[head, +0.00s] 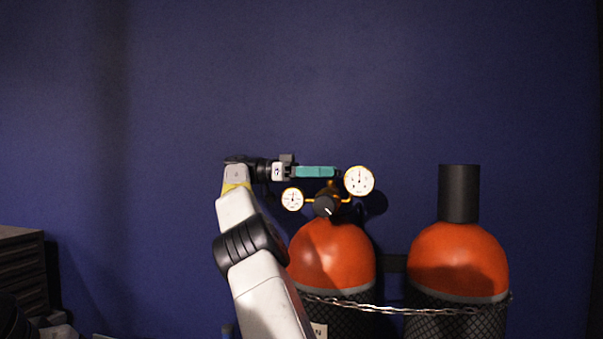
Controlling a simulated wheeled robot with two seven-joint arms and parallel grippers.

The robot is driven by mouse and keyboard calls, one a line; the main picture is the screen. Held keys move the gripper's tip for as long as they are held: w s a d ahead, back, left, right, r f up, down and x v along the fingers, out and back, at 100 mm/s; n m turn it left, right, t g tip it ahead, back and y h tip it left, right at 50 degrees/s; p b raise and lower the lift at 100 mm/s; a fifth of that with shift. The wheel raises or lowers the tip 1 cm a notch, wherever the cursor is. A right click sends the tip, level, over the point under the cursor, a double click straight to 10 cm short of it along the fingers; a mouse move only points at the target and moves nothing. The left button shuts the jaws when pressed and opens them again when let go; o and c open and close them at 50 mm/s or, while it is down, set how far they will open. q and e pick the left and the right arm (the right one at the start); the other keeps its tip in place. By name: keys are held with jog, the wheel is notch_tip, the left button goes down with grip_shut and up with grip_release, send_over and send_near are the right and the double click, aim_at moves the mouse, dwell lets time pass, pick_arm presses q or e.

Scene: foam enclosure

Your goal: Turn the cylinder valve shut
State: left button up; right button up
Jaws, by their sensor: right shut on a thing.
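An orange-topped gas cylinder (331,255) stands in the middle, partly behind my right arm. On its top is a brass regulator with a small gauge (292,199), a larger gauge (359,181) and a black knob (327,204) with a white mark. My right gripper (335,172) reaches in level from the left above the knob. Its teal fingers are shut on the cylinder valve, which is mostly hidden behind the fingers and the larger gauge. Which way the valve is turned cannot be seen. My left gripper is not in view.
A second orange cylinder (457,255) with a dark cap (459,193) stands at the right. A chain (410,309) runs across both cylinders. A dark slatted cabinet (22,270) is at the lower left. The blue wall behind is bare above.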

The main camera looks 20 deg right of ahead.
dwell(0.6)
jog(key=o, duration=1.4)
jog(key=shift+c, duration=0.2)
